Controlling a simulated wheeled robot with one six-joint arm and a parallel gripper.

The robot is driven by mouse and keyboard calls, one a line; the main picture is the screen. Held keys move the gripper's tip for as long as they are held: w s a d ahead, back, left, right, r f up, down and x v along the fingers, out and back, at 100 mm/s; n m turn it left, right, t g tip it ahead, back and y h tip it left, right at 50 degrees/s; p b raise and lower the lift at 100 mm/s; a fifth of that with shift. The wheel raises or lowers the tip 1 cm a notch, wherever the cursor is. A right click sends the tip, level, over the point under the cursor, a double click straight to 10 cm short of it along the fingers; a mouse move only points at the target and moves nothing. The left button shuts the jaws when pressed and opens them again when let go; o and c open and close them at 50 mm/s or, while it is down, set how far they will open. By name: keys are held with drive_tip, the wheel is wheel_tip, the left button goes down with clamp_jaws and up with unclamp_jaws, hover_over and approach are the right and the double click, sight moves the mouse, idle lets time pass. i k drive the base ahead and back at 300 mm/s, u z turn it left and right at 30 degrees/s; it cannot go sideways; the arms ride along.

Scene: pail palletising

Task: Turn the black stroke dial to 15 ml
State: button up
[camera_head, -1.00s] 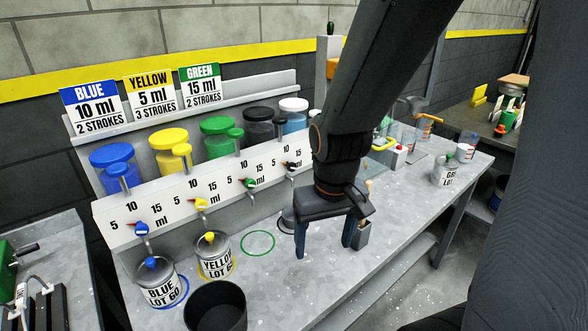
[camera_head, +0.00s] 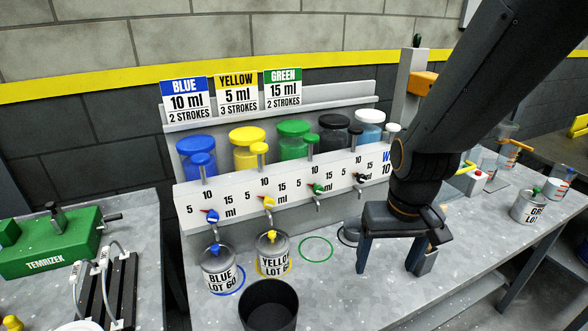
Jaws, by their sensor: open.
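The black stroke dial (camera_head: 361,178) is a small black knob with a reddish pointer on the white dispenser panel (camera_head: 240,195), right of the green dial (camera_head: 318,188). Its exact setting is too small to read. The black-lidded jar (camera_head: 334,132) stands behind it. My gripper (camera_head: 388,262) points down over the bench, below and right of the black dial and apart from it. Its two fingers are spread with nothing visible between them. My arm hides the panel's right end.
The blue dial (camera_head: 212,216) and yellow dial (camera_head: 268,203) sit to the left. Below them stand a blue-lot pail (camera_head: 218,268), a yellow-lot pail (camera_head: 272,252) and a dark bin (camera_head: 268,305). An empty green ring (camera_head: 316,248) marks the bench. A grey pail (camera_head: 528,205) stands far right.

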sight(361, 178)
drive_tip(key=u, duration=0.2)
drive_tip(key=k, duration=0.95)
drive_tip(key=z, duration=0.55)
